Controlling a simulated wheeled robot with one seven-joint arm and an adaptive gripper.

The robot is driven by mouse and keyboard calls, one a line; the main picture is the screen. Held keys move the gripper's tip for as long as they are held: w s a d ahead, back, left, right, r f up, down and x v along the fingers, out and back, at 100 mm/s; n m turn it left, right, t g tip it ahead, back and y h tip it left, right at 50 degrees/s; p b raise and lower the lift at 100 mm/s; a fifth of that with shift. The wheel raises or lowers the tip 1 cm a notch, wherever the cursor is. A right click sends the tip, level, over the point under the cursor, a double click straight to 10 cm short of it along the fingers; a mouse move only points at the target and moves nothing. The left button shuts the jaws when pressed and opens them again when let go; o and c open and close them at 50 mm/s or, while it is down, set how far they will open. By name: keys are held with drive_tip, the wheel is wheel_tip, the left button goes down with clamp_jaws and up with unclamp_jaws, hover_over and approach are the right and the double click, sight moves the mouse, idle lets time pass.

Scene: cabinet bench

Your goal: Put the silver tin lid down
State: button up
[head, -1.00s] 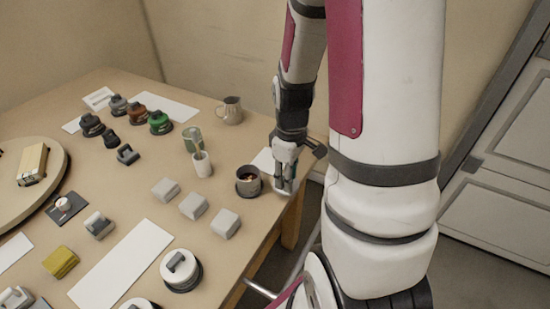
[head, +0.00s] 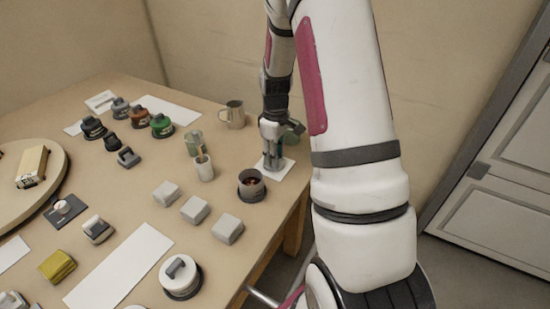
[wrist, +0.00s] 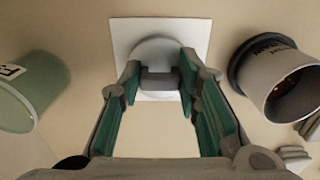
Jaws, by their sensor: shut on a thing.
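The silver tin lid (wrist: 158,50) is a pale grey disc with a darker bar handle. In the wrist view it lies over a white square sheet (wrist: 122,42), well inside its left and right edges. My gripper (wrist: 159,76) is shut on the lid's handle, with a green-padded finger on each side. In the head view my gripper (head: 273,163) points straight down over the same white sheet (head: 289,167) near the table's right edge. The lid is mostly hidden there by the fingers. I cannot tell whether it touches the sheet.
An open grey tin (head: 251,187) with dark contents stands just in front of the sheet; it also shows in the wrist view (wrist: 285,85). A green canister (wrist: 30,92) is on the other side.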

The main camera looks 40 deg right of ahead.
drive_tip(key=shift+f, duration=0.45)
drive_tip(key=shift+f, duration=0.15)
drive_tip(key=o, duration=0.9)
drive_tip(key=shift+c, duration=0.2)
